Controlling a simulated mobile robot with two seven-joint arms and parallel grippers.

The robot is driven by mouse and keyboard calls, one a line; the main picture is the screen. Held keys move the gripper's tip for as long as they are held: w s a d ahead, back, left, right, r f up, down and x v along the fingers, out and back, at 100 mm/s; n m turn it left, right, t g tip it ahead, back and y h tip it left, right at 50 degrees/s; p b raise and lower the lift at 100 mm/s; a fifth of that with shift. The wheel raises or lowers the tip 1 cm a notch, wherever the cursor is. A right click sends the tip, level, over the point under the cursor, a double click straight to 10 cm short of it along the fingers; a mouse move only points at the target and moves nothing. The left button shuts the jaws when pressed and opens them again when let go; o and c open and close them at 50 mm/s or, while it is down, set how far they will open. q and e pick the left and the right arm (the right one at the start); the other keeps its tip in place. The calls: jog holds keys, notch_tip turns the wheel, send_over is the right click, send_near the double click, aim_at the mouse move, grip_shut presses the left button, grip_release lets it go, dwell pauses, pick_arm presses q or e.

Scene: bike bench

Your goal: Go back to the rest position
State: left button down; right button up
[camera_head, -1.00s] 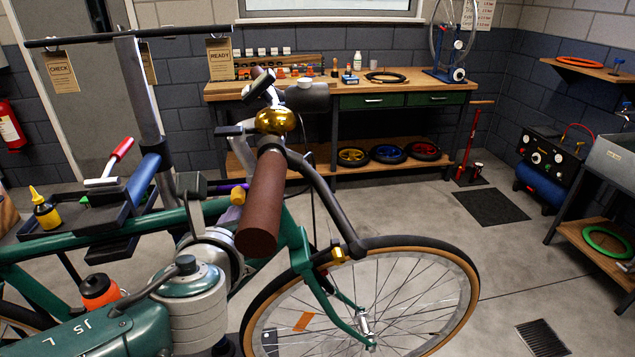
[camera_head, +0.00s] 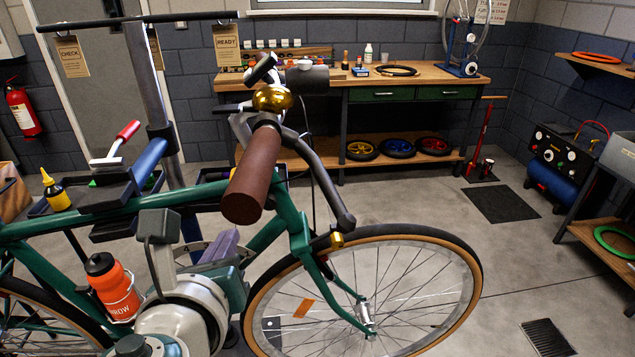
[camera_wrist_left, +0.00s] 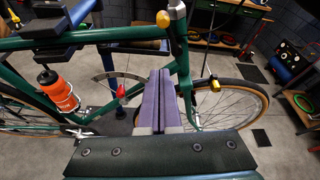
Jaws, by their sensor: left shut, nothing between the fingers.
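My right gripper is not in view.
An orange bottle (camera_head: 114,288) sits on the frame close to my left arm. The front wheel (camera_head: 462,290) is to the right. A tool tray with a yellow bottle (camera_head: 57,194) is at the left. A workbench (camera_head: 400,82) stands at the back.

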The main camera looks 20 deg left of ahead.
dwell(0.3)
pick_arm(q)
jog(key=s+d+n+g+h, duration=0.35)
jog(key=s+n, duration=0.55)
jog(key=n, duration=0.4)
jog(key=s+d+n+g+h, duration=0.25)
jog(key=s+n+g, duration=0.25)
jog(key=s+n, duration=0.55)
notch_tip(320, 180, up, 31)
jog(key=w+n+p, duration=0.1)
jog(key=n+p, duration=0.1)
jog(key=p, duration=2.7)
jog(key=shift+d+h+p, duration=0.25)
jog(key=shift+h+p, duration=0.05)
jog(key=shift+p, duration=0.1)
jog(key=shift+n+g, duration=0.25)
